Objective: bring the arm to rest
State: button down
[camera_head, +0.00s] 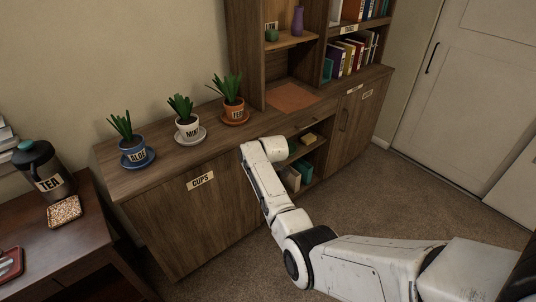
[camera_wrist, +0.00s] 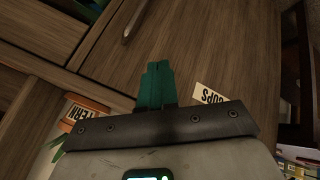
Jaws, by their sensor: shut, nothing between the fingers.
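My arm (camera_head: 266,190) reaches across the lower right of the head view toward the front of a wooden cabinet (camera_head: 205,212). Its white wrist end (camera_head: 265,150) is just in front of the cabinet's top edge, between the CUPS door and the open shelves. In the wrist view my gripper (camera_wrist: 158,68) shows as two green fingers pressed together. Nothing is held between them. Behind the fingers are wooden cabinet fronts and the CUPS label (camera_wrist: 211,94); I cannot tell how far off they are.
Potted plants labelled ALOE (camera_head: 134,152), MINT (camera_head: 188,128) and FERN (camera_head: 234,110) stand on saucers on the cabinet top. A TEA jug (camera_head: 49,178) stands on a desk (camera_head: 60,238) at left. Open carpet (camera_head: 370,200) lies right of the cabinet.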

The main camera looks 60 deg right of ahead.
jog(key=s+d+r, duration=0.1)
jog(key=s+r, duration=0.3)
jog(key=r, duration=0.2)
jog(key=shift+s+d+p, duration=0.2)
jog(key=shift+d+p, duration=0.2)
jog(key=shift+r, duration=0.1)
jog(key=s+a+f+m+g+y, duration=0.1)
jog(key=s+a+f, duration=0.2)
jog(key=s+a, duration=0.45)
jog(key=s+a+f+m+g+y, duration=0.15)
jog(key=s+a+f, duration=0.25)
jog(key=a, duration=0.7)
jog(key=s+a+r+m+g, duration=0.1)
jog(key=s+a, duration=0.6)
jog(key=s, duration=0.2)
jog(key=s+a+r+m+g+p, duration=0.1)
jog(key=s+a+r+g, duration=0.1)
jog(key=s+a, duration=0.5)
jog(key=s, duration=0.3)
jog(key=shift+a, duration=0.2)
